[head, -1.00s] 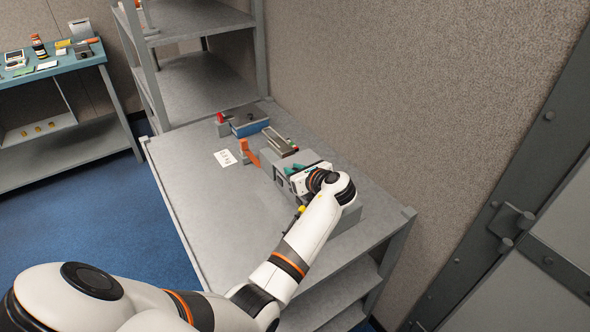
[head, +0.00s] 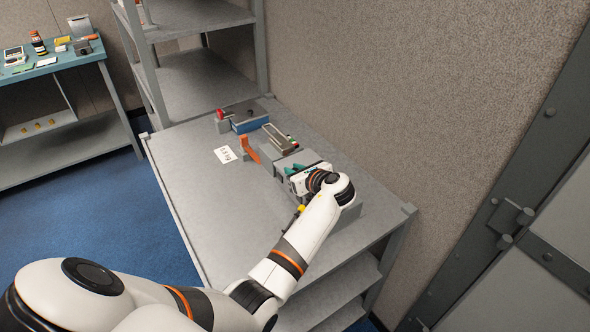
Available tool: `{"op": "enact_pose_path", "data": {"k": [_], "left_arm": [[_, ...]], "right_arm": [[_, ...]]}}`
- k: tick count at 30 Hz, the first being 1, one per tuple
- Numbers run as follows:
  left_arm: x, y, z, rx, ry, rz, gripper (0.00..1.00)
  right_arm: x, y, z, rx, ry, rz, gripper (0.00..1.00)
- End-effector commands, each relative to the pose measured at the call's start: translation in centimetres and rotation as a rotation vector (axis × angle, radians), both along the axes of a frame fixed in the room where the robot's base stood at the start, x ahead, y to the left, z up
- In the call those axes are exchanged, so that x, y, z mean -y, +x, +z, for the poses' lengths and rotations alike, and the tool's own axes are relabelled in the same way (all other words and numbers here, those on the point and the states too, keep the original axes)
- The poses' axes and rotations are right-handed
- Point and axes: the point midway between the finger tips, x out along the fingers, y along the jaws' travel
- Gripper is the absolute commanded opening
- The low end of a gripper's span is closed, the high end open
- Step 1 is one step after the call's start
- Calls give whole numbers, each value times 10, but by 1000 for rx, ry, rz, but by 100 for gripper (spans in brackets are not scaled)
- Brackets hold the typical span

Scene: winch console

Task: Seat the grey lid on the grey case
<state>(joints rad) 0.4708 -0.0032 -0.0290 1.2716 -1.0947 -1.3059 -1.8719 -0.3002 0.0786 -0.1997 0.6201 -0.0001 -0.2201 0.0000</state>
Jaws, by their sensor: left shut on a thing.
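My left gripper (head: 305,169), with teal fingertips, is low over the console on the grey table. It is shut on a grey flat-topped piece (head: 296,159), which looks like the grey lid. The gripper and wrist cover much of this piece. The grey case cannot be told apart clearly; grey block-like parts lie under and beside the fingers, and one grey block (head: 347,214) shows behind my wrist. I cannot tell whether the lid touches the case. My right gripper is not in view.
On the grey table (head: 205,195) are an orange lever (head: 248,149), a white printed card (head: 225,155), a blue box with a dark top (head: 250,123) and a long slotted part (head: 280,138). A shelf rack (head: 195,85) stands behind. The table's left side is clear.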

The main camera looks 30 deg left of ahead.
Motion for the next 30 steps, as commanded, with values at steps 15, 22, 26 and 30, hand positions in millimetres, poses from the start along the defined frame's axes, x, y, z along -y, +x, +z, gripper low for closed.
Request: {"op": "enact_pose_path", "data": {"k": [15, 22, 26, 30], "left_arm": [[0, 0, -3, -5, 0, -1, 46], [1, -1, -3, -5, -1, -1, 46], [8, -3, 0, -3, -1, -1, 46], [28, -11, 8, -1, -4, -3, 46]], "right_arm": [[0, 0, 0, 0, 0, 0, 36], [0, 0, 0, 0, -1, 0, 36], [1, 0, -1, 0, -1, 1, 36], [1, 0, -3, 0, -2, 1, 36]]}}
